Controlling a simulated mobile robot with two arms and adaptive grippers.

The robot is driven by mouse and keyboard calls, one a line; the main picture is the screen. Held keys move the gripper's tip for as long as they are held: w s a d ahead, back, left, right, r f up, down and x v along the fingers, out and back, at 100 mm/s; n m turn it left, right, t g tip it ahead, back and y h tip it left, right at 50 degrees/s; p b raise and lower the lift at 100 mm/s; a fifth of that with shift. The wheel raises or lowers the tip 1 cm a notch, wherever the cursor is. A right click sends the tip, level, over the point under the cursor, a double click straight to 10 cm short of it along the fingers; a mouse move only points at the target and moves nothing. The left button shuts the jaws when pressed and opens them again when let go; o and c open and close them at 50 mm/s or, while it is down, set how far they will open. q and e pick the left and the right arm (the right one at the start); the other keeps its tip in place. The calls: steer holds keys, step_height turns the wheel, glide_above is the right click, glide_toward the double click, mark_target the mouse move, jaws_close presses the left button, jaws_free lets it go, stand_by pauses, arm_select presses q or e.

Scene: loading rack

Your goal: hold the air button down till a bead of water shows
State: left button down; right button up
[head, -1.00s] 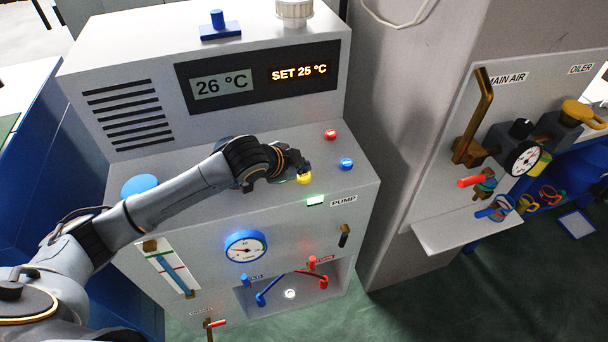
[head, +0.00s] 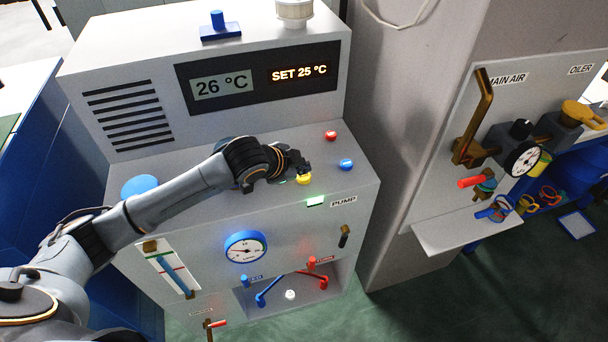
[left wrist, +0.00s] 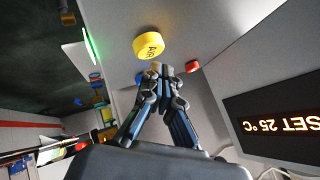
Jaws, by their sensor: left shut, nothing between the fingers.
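The yellow button (head: 304,179) stands on the sloping top of the grey unit; in the left wrist view its face reads AIR (left wrist: 149,46). My left gripper (head: 303,166) is shut and empty, its fingertips just behind and above the button. In the left wrist view the closed fingertips (left wrist: 160,70) are beside the button, whose face is uncovered; I cannot tell whether they touch. A small white round fitting (head: 290,294) sits in the recess low on the front. I see no bead of water, though the picture is small. My right gripper is not in view.
A red button (head: 330,135) and a blue button (head: 346,164) lie right of the yellow one. A green lamp (head: 315,202) is lit beside PUMP. A round gauge (head: 246,247) is on the front. The display (head: 257,82) reads 26 °C, SET 25 °C.

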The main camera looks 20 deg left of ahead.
arm_select(q)
steer(key=shift+f, duration=0.1)
steer(key=shift+f, duration=0.25)
steer(key=shift+f, duration=0.6)
stand_by(1.0)
stand_by(1.6)
stand_by(0.9)
steer(key=shift+r+p, duration=0.95)
steer(key=shift+p, duration=0.25)
steer(key=shift+r, duration=0.1)
